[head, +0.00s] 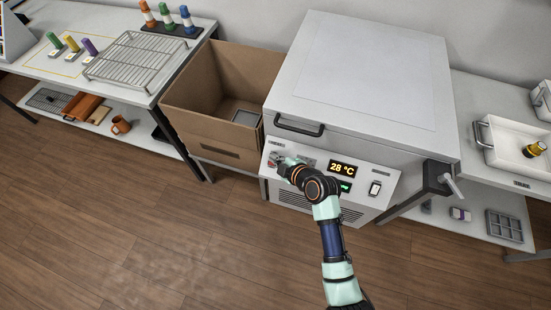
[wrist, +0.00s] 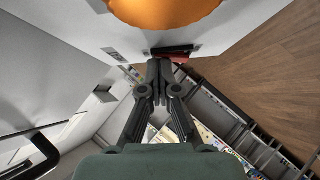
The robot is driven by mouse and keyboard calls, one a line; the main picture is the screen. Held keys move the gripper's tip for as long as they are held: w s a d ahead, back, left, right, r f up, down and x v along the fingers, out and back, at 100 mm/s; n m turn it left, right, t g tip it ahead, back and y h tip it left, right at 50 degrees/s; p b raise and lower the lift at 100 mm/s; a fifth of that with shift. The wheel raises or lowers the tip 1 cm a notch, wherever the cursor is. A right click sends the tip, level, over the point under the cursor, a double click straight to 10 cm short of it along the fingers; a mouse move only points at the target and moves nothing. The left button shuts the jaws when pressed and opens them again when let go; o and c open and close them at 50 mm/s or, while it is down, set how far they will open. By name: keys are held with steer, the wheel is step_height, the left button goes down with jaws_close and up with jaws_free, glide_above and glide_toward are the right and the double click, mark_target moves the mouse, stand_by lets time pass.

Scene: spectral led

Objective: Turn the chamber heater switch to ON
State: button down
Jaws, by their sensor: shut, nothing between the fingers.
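The white chamber (head: 357,75) has a sloped front panel with an amber "28 °C" display (head: 342,168) and a small green display (head: 345,187). A switch in a pale frame (head: 375,188) sits at the panel's right; its label and setting are too small to read. My gripper (head: 277,161) is at the panel's left end, its tips hard to make out there. In the wrist view my gripper (wrist: 158,66) is shut and empty. A dark red and black part (wrist: 172,51) on a pale surface lies just beyond the fingertips; I cannot tell whether they touch.
A black lid handle (head: 299,127) is above my gripper. An open cardboard box (head: 190,100) stands left of the chamber. A side lever (head: 450,185) sticks out at the right. A large orange shape (wrist: 165,10) fills the wrist view's top. The floor in front is clear.

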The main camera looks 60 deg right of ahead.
steer(key=shift+s+a+f, duration=0.2)
steer(key=shift+f, duration=0.55)
steer(key=shift+a+r+p, duration=0.1)
steer(key=shift+r+p, duration=0.3)
steer(key=r+p, duration=0.1)
steer(key=a+r+p, duration=0.1)
steer(key=r+p, duration=0.1)
steer(key=shift+s+a+r, duration=0.2)
steer(key=shift+r, duration=0.1)
steer(key=r+p+v, duration=0.1)
steer(key=p+v, duration=0.1)
steer(key=v, duration=0.8)
steer(key=shift+w, duration=0.25)
steer(key=shift+d, duration=0.2)
